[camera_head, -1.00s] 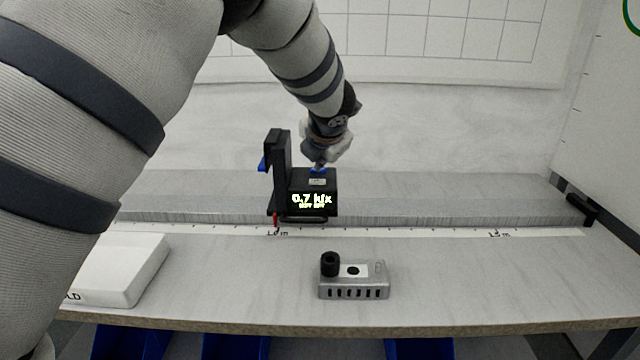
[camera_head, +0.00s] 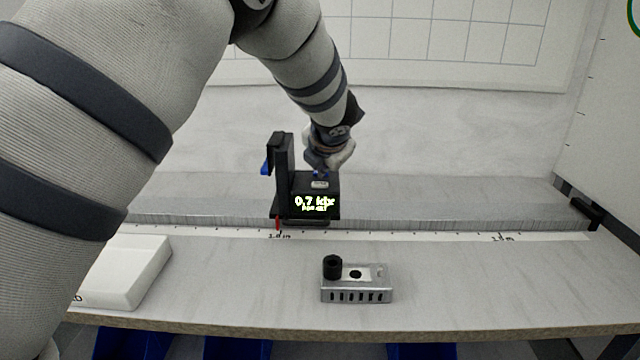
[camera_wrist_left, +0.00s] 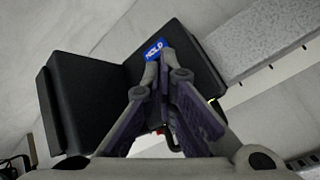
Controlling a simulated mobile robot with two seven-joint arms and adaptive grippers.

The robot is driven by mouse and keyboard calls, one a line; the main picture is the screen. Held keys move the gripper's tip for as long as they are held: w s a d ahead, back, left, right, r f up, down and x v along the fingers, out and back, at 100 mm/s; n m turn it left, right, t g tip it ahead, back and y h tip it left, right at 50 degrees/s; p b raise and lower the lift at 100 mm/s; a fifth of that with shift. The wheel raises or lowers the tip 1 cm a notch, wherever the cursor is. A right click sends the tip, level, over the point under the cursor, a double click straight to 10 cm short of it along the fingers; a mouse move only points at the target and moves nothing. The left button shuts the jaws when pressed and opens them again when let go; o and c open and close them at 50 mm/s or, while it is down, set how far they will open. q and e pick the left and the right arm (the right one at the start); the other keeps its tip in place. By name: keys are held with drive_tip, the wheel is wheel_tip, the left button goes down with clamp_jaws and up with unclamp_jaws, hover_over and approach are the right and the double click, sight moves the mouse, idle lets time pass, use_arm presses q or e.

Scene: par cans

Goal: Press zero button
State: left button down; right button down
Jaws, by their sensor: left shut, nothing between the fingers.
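A black light meter (camera_head: 316,208) stands on the rail, its lit display reading about 0.7 klx. On its top are a small pale button or label (camera_head: 320,184), too small to read, and a blue button behind it. In the left wrist view the blue button (camera_wrist_left: 154,48) carries white lettering that looks like "HOLD". I cannot tell which button is zero. My left gripper (camera_head: 321,170) is shut and empty, pointing down at the meter's top. Its fingertips (camera_wrist_left: 158,62) are right by the blue button; I cannot tell whether they touch. My right gripper is not in view.
A tall black plate (camera_head: 283,165) rises at the meter's left. A metal box with a black knob (camera_head: 356,290) stands in front of the rail (camera_head: 450,212). A white box (camera_head: 125,270) lies at the left, partly behind my arm. The bench's right front (camera_head: 500,285) is clear.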

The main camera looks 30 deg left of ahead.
sight(324, 184)
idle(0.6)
use_arm(q)
drive_tip(key=shift+f, duration=0.45)
drive_tip(key=shift+f, duration=0.4)
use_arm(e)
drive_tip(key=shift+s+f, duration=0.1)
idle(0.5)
use_arm(q)
drive_tip(key=shift+r+p, duration=0.3)
drive_tip(key=shift+r, duration=0.55)
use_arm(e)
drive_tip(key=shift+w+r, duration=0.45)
